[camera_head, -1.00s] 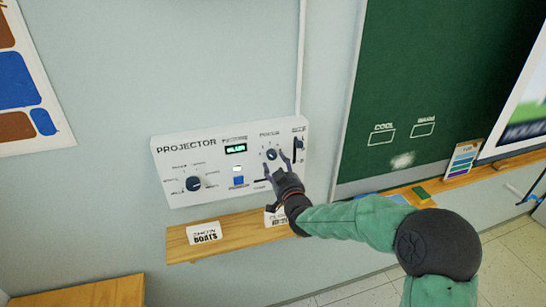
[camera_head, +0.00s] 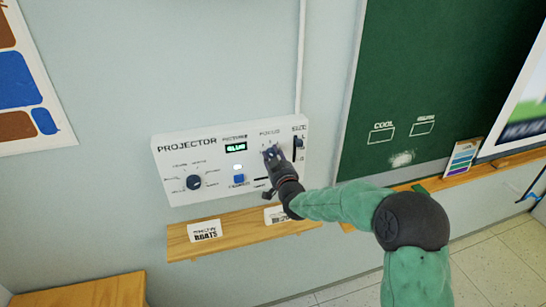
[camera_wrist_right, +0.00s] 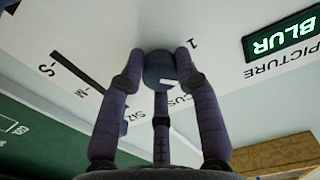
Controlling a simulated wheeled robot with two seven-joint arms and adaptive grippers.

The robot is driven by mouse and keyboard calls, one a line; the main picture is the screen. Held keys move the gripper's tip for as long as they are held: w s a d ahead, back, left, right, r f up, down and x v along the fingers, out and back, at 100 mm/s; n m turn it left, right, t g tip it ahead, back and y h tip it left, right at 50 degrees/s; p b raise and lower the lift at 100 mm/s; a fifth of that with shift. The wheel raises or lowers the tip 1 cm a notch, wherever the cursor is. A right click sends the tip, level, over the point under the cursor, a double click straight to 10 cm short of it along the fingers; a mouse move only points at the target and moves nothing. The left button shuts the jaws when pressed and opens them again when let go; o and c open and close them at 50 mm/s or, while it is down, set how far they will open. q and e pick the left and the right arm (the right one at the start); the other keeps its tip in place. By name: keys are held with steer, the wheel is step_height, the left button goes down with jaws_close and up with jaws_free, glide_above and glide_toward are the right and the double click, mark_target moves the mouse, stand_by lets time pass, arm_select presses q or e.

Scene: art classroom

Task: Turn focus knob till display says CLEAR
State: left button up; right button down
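The white projector panel (camera_head: 215,190) is on the wall, and its small display (camera_head: 236,148) reads BLUR in green; the display (camera_wrist_right: 283,35) also reads BLUR in the right wrist view. My right gripper (camera_head: 272,154) is at the FOCUS knob, which it mostly hides in the head view. In the right wrist view the dark round focus knob (camera_wrist_right: 159,68) sits between the fingertips of my right gripper (camera_wrist_right: 160,58). The fingers look closed against its sides, with a third finger below. My left gripper is not in view.
Another dark knob (camera_head: 194,183) is at the panel's left, and a blue button (camera_head: 238,179) is near its middle. A slider (camera_head: 298,143) is just right of the gripper. A wooden shelf (camera_head: 245,228) with label cards lies below. A chalkboard (camera_head: 440,70) is at right.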

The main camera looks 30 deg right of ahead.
steer(key=shift+a+f+b, duration=0.1)
steer(key=shift+f+b, duration=0.2)
steer(key=shift+b, duration=0.05)
stand_by(0.6)
steer(key=shift+a+f+m+b, duration=0.1)
steer(key=shift+m+b, duration=2.1)
steer(key=shift+b, duration=1.35)
steer(key=shift+f+m+b, duration=0.1)
steer(key=shift+m+b, duration=2.1)
steer(key=shift+b, duration=1.3)
steer(key=c, duration=1)
jaws_free()
steer(key=shift+o, duration=0.5)
steer(key=shift+r, duration=0.25)
